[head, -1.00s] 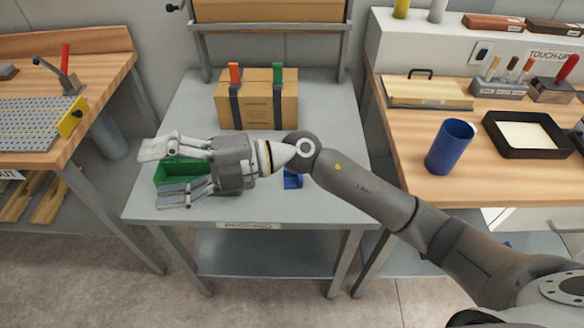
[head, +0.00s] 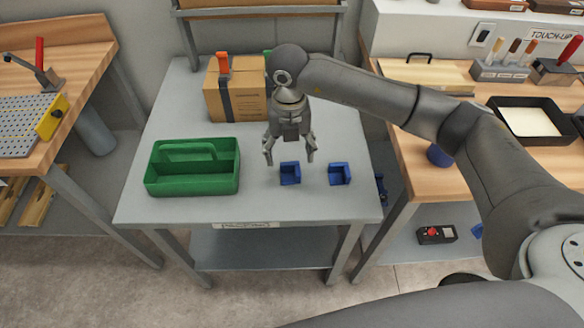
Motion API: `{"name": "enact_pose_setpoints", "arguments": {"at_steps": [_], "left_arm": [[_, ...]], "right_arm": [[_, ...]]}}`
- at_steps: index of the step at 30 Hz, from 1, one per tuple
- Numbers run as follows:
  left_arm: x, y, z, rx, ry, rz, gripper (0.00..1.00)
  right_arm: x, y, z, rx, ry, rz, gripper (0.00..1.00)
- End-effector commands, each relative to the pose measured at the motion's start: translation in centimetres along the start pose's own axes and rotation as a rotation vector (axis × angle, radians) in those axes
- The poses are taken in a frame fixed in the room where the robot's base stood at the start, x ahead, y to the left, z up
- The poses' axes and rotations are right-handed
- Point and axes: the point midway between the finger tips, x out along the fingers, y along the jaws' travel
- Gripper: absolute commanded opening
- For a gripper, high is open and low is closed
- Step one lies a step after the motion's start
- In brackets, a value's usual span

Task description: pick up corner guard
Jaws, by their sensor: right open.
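Two blue corner guards lie on the grey packing table (head: 262,207). The left corner guard (head: 290,174) is just below my right gripper, and the right corner guard (head: 339,174) lies a short way to its right. My right gripper (head: 290,160) points down with its fingers spread, one to each side of the left guard in the picture. It is open and holds nothing. I cannot tell its exact height above the guard. My left gripper is not in view.
A green caddy with a handle (head: 192,168) stands on the left of the table. A strapped cardboard box (head: 237,95) stands behind. A wooden bench (head: 408,180) on the right holds a black tray (head: 537,139) and a blue cup (head: 439,156), partly hidden by my arm.

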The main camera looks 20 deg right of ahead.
Motion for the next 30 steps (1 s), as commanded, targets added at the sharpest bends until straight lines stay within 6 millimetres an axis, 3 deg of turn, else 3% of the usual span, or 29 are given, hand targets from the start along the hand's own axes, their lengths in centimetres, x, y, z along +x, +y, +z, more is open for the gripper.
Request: {"name": "enact_pose_setpoints", "arguments": {"at_steps": [8, 16, 25, 30], "left_arm": [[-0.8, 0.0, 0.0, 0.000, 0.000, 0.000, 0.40], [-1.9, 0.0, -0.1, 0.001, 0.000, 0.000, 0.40], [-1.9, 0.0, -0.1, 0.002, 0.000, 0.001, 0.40], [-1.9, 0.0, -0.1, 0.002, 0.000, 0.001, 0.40]], "right_arm": [[2.3, 0.0, 0.0, -0.002, 0.001, 0.001, 0.70], [6.2, -0.2, 0.0, -0.002, 0.002, 0.003, 0.70], [7.0, -0.2, 0.1, -0.003, 0.000, 0.005, 0.70], [6.9, -0.2, 0.1, -0.003, 0.000, 0.005, 0.49]]}}
